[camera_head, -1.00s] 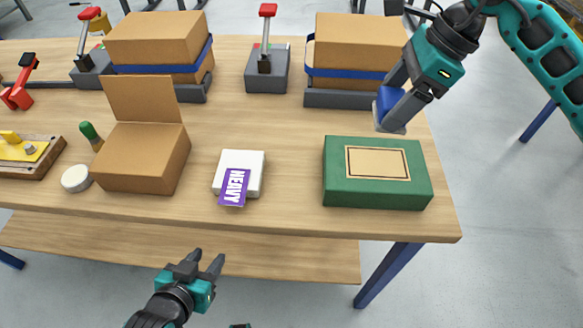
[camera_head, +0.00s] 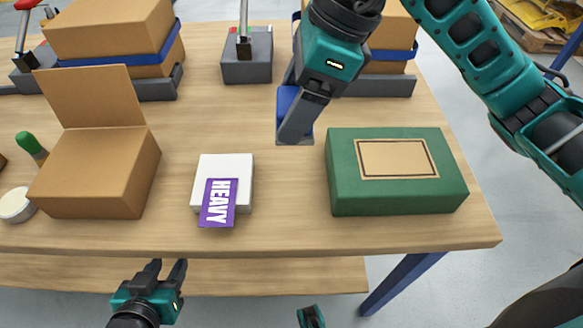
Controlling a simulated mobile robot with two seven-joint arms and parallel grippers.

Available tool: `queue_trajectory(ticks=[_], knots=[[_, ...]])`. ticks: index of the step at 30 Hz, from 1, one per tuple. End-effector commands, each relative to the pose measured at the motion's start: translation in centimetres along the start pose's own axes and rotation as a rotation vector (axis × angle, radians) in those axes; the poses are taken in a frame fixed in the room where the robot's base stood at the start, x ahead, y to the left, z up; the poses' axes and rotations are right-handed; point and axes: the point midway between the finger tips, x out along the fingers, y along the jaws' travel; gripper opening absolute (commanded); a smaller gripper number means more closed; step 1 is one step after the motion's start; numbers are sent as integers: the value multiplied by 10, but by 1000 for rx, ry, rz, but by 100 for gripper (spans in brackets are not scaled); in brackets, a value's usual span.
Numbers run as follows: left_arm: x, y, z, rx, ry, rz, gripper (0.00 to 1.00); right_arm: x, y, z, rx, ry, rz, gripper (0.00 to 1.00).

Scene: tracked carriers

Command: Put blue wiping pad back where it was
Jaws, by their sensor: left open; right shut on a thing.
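The blue wiping pad (camera_head: 285,101) is in my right gripper (camera_head: 295,130), mostly hidden behind the fingers. The gripper points down over the bare table between the white box and the green box. I cannot tell whether the pad touches the tabletop. My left gripper (camera_head: 167,269) is open and empty at the bottom of the view, in front of the table's front edge.
The wooden table (camera_head: 290,223) holds a green box (camera_head: 398,197), a white box (camera_head: 239,168) with a purple HEAVY card (camera_head: 218,203), and an open cardboard box (camera_head: 95,175). Bare wood lies around the pad.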

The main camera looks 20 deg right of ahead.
Motion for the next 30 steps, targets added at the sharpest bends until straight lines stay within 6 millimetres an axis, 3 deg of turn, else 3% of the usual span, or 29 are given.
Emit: queue_trajectory(ticks=[3, 9, 16, 24, 30], knots=[[6, 0, 12, -1, -5, 0, 43, 34, 1, -15, 2, 2, 5, 42], [10, 0, 20, -2, -10, 0, 43, 69, 1, -29, 0, 1, 2, 42], [11, 0, 23, -4, -9, -1, 43, 83, 0, -35, 0, 1, 1, 42], [16, 0, 29, -10, -7, -2, 43, 117, 0, -48, -1, 0, 0, 42], [16, 0, 28, -11, -7, -2, 43, 116, 0, -48, -2, -1, -2, 42]])
